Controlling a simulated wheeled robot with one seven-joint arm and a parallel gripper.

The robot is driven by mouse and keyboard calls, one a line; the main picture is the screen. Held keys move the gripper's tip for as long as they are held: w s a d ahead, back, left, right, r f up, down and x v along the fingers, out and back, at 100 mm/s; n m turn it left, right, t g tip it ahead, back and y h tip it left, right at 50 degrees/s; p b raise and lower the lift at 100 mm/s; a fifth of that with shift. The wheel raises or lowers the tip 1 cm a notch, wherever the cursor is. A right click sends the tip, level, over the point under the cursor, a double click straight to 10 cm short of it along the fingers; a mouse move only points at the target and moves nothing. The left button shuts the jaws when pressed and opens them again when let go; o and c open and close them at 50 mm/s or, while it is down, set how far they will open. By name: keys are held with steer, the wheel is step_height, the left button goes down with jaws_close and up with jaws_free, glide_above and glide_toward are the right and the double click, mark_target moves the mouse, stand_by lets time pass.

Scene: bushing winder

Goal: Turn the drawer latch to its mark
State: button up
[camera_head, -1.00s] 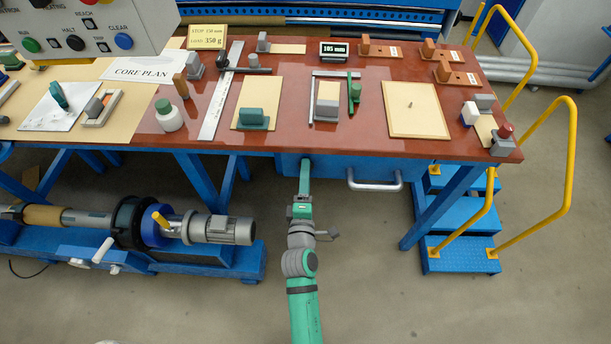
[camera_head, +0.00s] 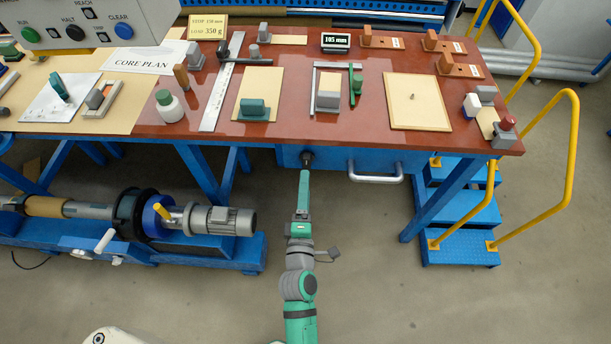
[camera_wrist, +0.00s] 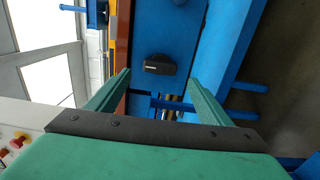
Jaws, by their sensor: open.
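The drawer latch is a small dark knob (camera_head: 307,158) on the blue drawer front (camera_head: 330,160) under the red-brown table top. In the wrist view the latch (camera_wrist: 160,65) is a black rounded bar with a small pale line on its face, lying crosswise in that picture. My gripper (camera_head: 305,174) is just in front of the latch in the head view. In the wrist view my gripper (camera_wrist: 158,82) has its two green fingers wide apart and nothing between them. The latch lies beyond the fingertips, apart from them. I cannot make out the mark.
A pale drawer handle (camera_head: 375,174) sticks out right of the latch. The table top (camera_head: 375,120) carries several blocks and tools. Blue steps with a yellow rail (camera_head: 540,215) stand at the right. A winder with a motor (camera_head: 225,221) is at the lower left. The floor before the drawer is clear.

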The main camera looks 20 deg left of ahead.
steer(key=shift+v, duration=1.7)
steer(key=s+d+m+h, duration=0.1)
steer(key=s+d+m, duration=0.3)
steer(key=s+m, duration=0.3)
steer(key=s+d+r+m+g+h, duration=0.1)
steer(key=s+d+m+h, duration=0.1)
steer(key=s+d+m, duration=0.3)
steer(key=s+d+m+g+h, duration=0.1)
steer(key=s+d+m, duration=0.3)
steer(key=s+m, duration=0.5)
steer(key=s+h, duration=0.1)
steer(key=s, duration=0.2)
steer(key=shift+s+d+r, duration=0.2)
steer(key=shift+s+d, duration=0.15)
